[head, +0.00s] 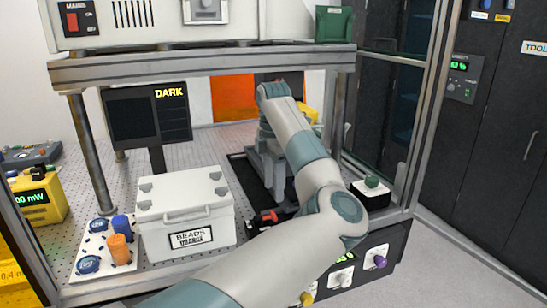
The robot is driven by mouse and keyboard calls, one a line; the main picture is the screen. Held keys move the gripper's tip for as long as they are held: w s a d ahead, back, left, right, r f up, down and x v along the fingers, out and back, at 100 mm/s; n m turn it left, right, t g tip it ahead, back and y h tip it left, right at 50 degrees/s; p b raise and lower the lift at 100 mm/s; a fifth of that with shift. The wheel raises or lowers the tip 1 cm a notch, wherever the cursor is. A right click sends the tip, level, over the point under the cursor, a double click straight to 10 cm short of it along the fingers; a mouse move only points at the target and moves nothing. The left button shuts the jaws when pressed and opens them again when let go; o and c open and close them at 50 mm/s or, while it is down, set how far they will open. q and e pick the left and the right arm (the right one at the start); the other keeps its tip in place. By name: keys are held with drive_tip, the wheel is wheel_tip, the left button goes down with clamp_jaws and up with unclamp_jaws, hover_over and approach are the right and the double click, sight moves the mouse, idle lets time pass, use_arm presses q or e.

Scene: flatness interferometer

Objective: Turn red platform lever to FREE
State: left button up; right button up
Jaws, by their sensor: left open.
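The red lever (267,215) shows low in the middle of the head view, beside dark parts at the front of a black platform (239,166). Its right end is partly hidden by my arm, and I cannot read a FREE mark or tell its setting. My left arm rises from the bottom and bends down at the wrist. My left gripper (270,185) points down over the platform, behind and above the lever. It is open and appears apart from the lever, partly hidden by the forearm. My right gripper is not in view.
A board with blue and orange knobs (118,249) is further left. A green button (371,182) sits at right. A DARK screen (148,117), frame posts (92,150) and an overhead shelf (200,66) bound the space.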

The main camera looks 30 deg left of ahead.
use_arm(q)
wheel_tip(320, 180, up, 10)
drive_tip(key=b, duration=0.1)
drive_tip(key=shift+f, duration=0.2)
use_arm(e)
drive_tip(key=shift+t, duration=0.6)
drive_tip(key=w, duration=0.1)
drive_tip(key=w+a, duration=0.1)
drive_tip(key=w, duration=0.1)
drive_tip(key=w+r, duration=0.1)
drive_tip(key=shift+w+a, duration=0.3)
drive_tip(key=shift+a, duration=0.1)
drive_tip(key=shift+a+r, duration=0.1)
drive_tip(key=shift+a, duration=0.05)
